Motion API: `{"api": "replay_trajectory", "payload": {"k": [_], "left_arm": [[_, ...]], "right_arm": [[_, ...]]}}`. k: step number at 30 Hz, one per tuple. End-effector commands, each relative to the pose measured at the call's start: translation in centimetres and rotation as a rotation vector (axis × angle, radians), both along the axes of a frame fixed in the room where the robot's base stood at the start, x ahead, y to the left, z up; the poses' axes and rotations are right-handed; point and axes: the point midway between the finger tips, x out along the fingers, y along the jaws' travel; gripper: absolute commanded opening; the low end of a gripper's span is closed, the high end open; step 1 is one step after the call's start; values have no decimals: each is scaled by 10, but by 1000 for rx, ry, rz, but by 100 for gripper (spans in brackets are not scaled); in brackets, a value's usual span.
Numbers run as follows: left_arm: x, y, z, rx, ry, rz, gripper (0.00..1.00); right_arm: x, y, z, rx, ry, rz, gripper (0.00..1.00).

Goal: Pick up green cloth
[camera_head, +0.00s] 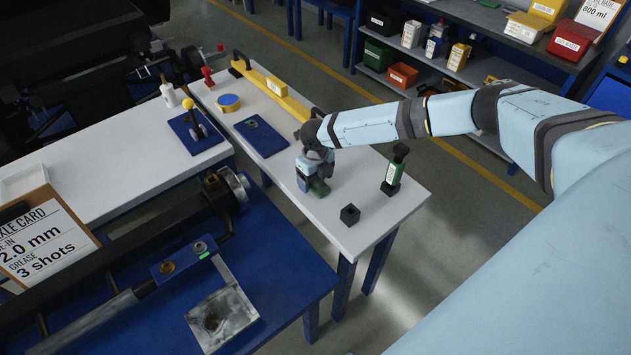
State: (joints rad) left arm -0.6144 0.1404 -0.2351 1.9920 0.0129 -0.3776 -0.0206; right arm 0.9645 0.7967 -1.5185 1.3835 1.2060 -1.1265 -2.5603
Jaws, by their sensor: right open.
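The green cloth (320,188) is a small dark green patch on the white-topped table (345,225), near its middle. My right arm reaches in from the right, and my right gripper (313,178) is down at the cloth, covering part of it. The gripper is open. Its fingertips are too small and hidden to tell whether they touch the cloth. My left gripper is out of view.
A green-and-black upright item (395,168) and a black block (350,214) stand right of the cloth. A blue mat (262,138) lies behind left, with a yellow bar (276,88) beyond. A blue bench (270,262) with machinery is front left.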

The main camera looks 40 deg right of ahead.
Motion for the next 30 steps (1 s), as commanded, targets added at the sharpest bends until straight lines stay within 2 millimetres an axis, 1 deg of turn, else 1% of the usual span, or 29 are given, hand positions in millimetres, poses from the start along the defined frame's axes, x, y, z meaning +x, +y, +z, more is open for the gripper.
{"api": "replay_trajectory", "payload": {"k": [2, 8, 9, 11, 12, 15, 25, 30], "left_arm": [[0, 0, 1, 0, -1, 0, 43], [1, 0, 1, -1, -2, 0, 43], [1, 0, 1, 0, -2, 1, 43], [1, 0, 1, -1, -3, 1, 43], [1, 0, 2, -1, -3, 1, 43], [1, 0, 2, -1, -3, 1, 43], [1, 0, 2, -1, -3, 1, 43], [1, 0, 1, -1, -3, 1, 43]], "right_arm": [[0, 0, -4, 0, 0, 0, 79], [0, 0, -4, 0, 0, 0, 79], [0, 0, -4, 0, 0, 0, 70], [0, 0, -4, 0, -1, -1, 56], [0, 0, -4, 0, -1, -1, 47], [0, 0, -4, 0, -1, -1, 24], [1, 0, -1, 0, -1, -1, 24], [1, 0, 12, 0, -2, 0, 24]]}}
